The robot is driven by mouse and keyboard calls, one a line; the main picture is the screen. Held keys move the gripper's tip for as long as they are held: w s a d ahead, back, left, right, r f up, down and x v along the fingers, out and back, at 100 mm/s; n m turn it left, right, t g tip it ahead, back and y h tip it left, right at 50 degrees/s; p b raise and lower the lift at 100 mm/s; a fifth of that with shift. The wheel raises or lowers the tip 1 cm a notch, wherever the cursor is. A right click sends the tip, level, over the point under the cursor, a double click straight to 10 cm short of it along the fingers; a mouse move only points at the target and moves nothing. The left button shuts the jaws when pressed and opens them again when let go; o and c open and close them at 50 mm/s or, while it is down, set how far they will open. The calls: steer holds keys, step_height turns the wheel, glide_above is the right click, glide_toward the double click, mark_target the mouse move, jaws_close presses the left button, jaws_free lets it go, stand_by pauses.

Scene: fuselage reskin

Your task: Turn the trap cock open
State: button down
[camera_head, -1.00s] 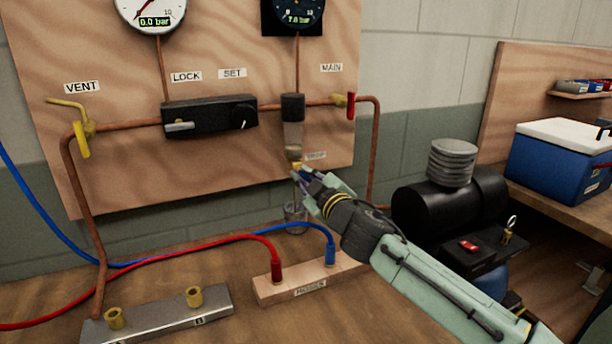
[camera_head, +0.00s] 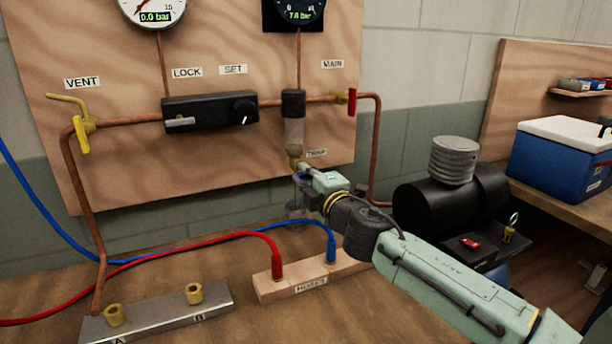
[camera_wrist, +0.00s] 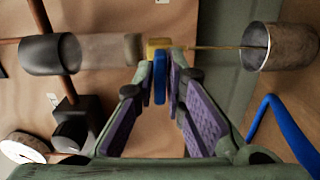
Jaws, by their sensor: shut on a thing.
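The water trap (camera_head: 294,133) hangs under the pipe on the wooden panel, with a brass fitting at its bottom above the TRAP label. In the wrist view the trap bowl (camera_wrist: 110,50) lies sideways, and its brass cock (camera_wrist: 158,47) has a blue handle (camera_wrist: 159,78). My gripper (camera_head: 303,172) is at the cock below the trap; in the wrist view its purple-padded fingers (camera_wrist: 166,80) are closed on the blue handle. The wrist is rolled compared with one second ago. In the head view the gripper hides most of the cock.
A metal cup (camera_wrist: 281,46) stands below the trap, with a thin brass tube from the cock reaching its mouth. A wooden hose block (camera_head: 311,276) with red and blue hoses is close in front. A black compressor tank (camera_head: 450,205) stands right of my arm.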

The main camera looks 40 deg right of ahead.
steer(key=shift+r+n, duration=0.1)
steer(key=shift+n, duration=0.3)
steer(key=c, duration=1.7)
jaws_free()
